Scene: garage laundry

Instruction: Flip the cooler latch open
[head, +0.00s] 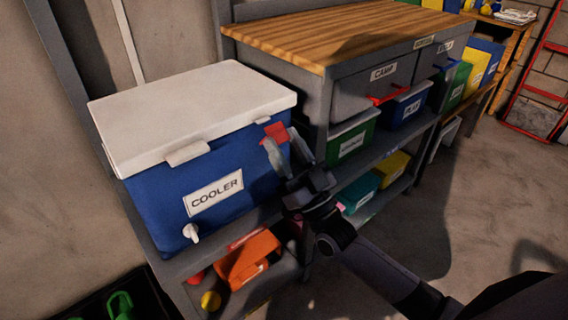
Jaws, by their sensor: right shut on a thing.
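The blue cooler (160,185) with a white lid (190,112) stands on a grey shelf at the left, and its lid is down. A white catch (187,152) sits under the lid's front edge at the left. A smaller white tab (262,121) shows further right. A red latch piece (275,131) is at the cooler's right front, below the lid. My right gripper (284,142) is at this latch and shut on it; the fingers partly hide its lower part. My left gripper is not in view.
A wood-topped workbench (330,35) with labelled drawers stands right of the cooler, close to my right gripper. Coloured bins fill its shelves, including a green bin (352,138). An orange item (248,258) lies below the cooler. Open floor (500,200) is at the right.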

